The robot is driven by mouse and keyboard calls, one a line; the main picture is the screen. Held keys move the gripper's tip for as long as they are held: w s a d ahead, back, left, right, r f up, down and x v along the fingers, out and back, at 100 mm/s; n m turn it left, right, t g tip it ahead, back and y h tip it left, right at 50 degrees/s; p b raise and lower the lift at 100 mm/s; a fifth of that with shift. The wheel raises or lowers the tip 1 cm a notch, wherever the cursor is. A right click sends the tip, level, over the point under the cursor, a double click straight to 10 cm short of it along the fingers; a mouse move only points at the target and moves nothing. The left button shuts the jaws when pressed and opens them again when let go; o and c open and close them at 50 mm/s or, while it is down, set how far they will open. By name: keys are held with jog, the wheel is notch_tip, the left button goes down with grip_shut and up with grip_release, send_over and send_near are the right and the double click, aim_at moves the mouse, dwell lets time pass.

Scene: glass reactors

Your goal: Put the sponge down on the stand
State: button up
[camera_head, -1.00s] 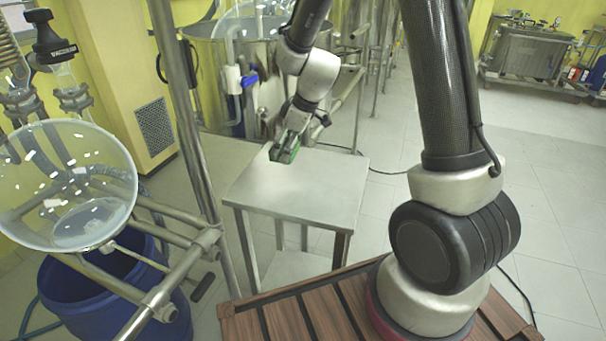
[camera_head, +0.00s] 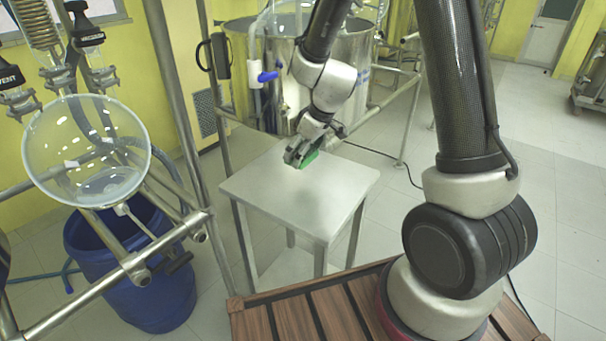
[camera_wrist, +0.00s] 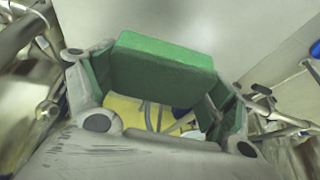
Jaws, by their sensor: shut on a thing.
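The sponge (camera_wrist: 163,64) is a green block held between the fingers of my gripper (camera_wrist: 155,95) in the wrist view. In the head view my gripper (camera_head: 301,158) is over the back part of the stand (camera_head: 315,205), a square metal-topped table, and a bit of the green sponge (camera_head: 308,159) shows beside the fingers. The gripper is shut on the sponge. The sponge is at or close above the stand top; I cannot tell whether it touches.
A glass reactor vessel (camera_head: 86,150) on a metal frame stands at the left, with a blue barrel (camera_head: 150,265) below it. A large steel tank (camera_head: 262,75) stands behind the stand. The front of the stand top is bare.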

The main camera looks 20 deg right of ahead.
aim_at(299, 177)
notch_tip(299, 177, down, 7)
jog(key=shift+r, duration=0.15)
dwell(0.4)
jog(key=o, duration=0.9)
jog(key=v, duration=1.2)
jog(key=shift+r, duration=0.2)
jog(key=s+d+r+m, duration=0.3)
jog(key=s+d+r, duration=0.1)
jog(key=s+r, duration=0.6)
jog(key=s+d+r+m+h, duration=0.1)
jog(key=s+d+r, duration=0.1)
jog(key=s, duration=0.2)
jog(key=s+d+r+m+h, duration=0.1)
jog(key=s+d+r+m, duration=0.1)
jog(key=s, duration=0.3)
jog(key=s+d+r+m+h, duration=0.1)
jog(key=s+d+r+m, duration=0.1)
jog(key=s, duration=0.3)
jog(key=shift+s+d+r+t, duration=0.15)
jog(key=shift+d+r, duration=0.2)
jog(key=shift+d, duration=0.1)
jog(key=shift+s+d+r+t, duration=0.1)
jog(key=shift+d+r+t, duration=0.05)
jog(key=shift+d+r, duration=0.25)
